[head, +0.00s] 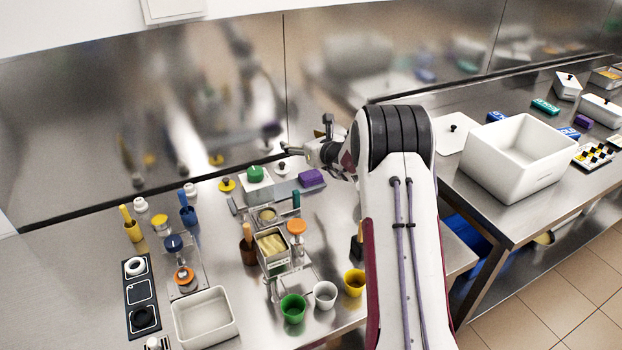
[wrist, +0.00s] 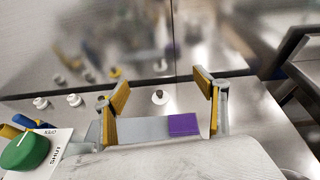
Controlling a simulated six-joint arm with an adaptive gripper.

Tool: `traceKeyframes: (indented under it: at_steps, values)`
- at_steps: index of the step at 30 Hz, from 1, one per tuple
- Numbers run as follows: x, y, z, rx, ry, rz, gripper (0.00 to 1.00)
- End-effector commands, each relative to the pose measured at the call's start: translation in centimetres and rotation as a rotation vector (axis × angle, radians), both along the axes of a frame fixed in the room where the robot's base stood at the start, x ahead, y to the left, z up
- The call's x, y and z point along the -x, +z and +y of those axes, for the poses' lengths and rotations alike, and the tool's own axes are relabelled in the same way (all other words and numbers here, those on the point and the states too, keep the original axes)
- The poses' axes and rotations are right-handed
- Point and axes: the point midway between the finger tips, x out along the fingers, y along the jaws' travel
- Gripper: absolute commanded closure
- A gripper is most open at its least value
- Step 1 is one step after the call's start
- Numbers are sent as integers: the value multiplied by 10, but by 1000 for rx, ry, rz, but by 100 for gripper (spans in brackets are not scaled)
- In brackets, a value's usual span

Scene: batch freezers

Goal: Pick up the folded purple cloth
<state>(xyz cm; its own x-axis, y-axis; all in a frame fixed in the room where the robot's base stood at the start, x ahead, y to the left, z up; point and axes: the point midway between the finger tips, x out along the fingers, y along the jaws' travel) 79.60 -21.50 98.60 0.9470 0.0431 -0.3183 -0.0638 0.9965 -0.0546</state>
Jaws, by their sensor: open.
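The folded purple cloth (head: 311,177) is a small flat rectangle. It lies at the right end of a long grey bar or tray (head: 284,190) on the left steel counter, near the back wall. In the wrist view the purple cloth (wrist: 184,125) shows low between my fingers, right of centre, with the grey surface (wrist: 143,131) to its left. My gripper (head: 306,138) is above and behind the cloth in the head view, apart from it. In the wrist view my gripper (wrist: 160,106) has its yellow-padded fingers spread wide with nothing held.
A green knob (head: 257,173) on a white block stands just left of the cloth; a small white lid (head: 282,168) is behind. Bottles, cups and a metal-framed tub (head: 272,247) stand in front. A large white bin (head: 520,155) and another purple item (head: 583,121) are on the right counter.

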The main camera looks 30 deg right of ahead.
Motion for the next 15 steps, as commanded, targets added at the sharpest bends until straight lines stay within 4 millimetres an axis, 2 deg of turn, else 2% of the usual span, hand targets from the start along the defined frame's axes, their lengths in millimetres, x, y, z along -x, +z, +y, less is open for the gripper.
traceKeyframes:
  at_steps: [1, 6, 10, 15]
  values:
    - [2, -19, -10, -15, -19, 17, 28]
    - [9, -58, -29, -44, -55, 55, 28]
    - [12, -71, -35, -52, -65, 68, 28]
    - [13, -73, -36, -53, -66, 71, 28]
